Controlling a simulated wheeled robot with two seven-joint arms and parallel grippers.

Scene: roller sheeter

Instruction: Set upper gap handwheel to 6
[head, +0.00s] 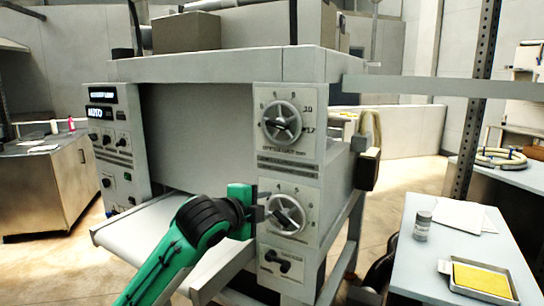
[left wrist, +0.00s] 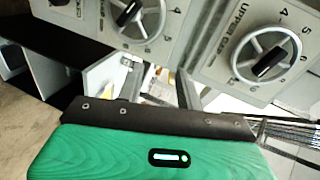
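Two grey spoked handwheels with dark grips are on the machine's right front column. The upper one (head: 283,122) and the lower one (head: 286,214) both show in the head view, where their labels are too blurred to read surely. In the left wrist view, the wheel on the right (left wrist: 268,57) has "UPPER G…" printed beside it and a dial with 4, 5 and 6; its dark grip lies at a slant. Another wheel (left wrist: 138,18) is at the top left. My green left gripper (head: 258,208) is close to the lower wheel's left edge. Contact and finger opening are unclear.
Small knobs (head: 284,262) sit below the lower wheel. A white conveyor bed (head: 140,232) runs under my left arm. A side table (head: 460,250) at right holds a jar (head: 422,226) and a tray with a yellow pad (head: 480,281). Floor shows between machine and table.

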